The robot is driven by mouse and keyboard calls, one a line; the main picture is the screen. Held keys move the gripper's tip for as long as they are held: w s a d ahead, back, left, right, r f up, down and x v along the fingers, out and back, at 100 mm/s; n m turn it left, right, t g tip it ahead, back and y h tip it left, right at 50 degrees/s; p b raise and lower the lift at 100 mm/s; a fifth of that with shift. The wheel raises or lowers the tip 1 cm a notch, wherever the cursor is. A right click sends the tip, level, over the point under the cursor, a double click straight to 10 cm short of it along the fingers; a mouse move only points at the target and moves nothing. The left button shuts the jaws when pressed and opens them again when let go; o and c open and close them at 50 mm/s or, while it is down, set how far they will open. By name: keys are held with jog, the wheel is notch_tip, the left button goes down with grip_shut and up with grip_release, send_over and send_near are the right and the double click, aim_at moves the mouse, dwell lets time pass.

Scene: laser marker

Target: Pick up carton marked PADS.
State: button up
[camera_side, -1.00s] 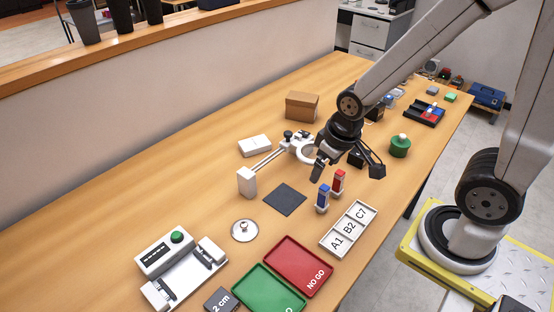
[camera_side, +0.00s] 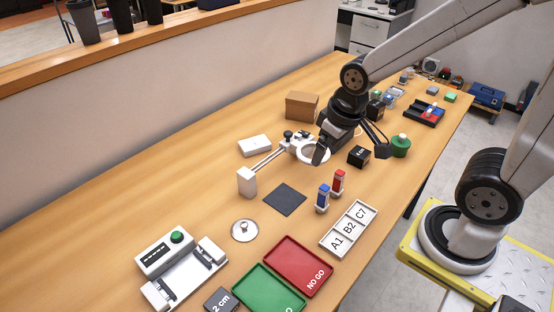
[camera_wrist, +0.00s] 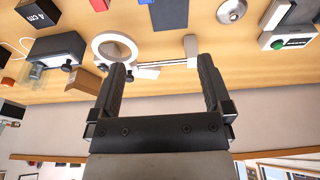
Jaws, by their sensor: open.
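A plain brown cardboard box (camera_side: 302,106) stands toward the back of the table in the side view, and a low white box (camera_side: 255,145) lies left of the magnifier. No PADS marking is readable on either, so I cannot tell which is the named carton. The brown box also shows at the left of the wrist view (camera_wrist: 86,82). My gripper (camera_side: 350,152) is open and empty above the table, right of and nearer than the brown box, close to the magnifier ring. In the wrist view my open fingers (camera_wrist: 163,70) point toward the table.
A black cube (camera_side: 359,156) and a green round object (camera_side: 400,146) are at right. The table's back left is clear.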

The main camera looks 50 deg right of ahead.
jog(key=w+d+m+t+y, duration=0.3)
jog(key=w+d+m+y, duration=0.2)
jog(key=w+d+m, duration=1.3)
jog(key=w+d+m+t, duration=0.3)
jog(key=d+m, duration=0.4)
jog(key=d, duration=0.2)
jog(key=w+d+m+t, duration=0.3)
jog(key=d+m, duration=0.4)
jog(key=d, duration=0.2)
send_near(305, 97)
jog(key=w, duration=0.2)
jog(key=shift+w+a+f, duration=0.85)
jog(key=shift+w+f, duration=0.15)
jog(key=shift+w, duration=0.1)
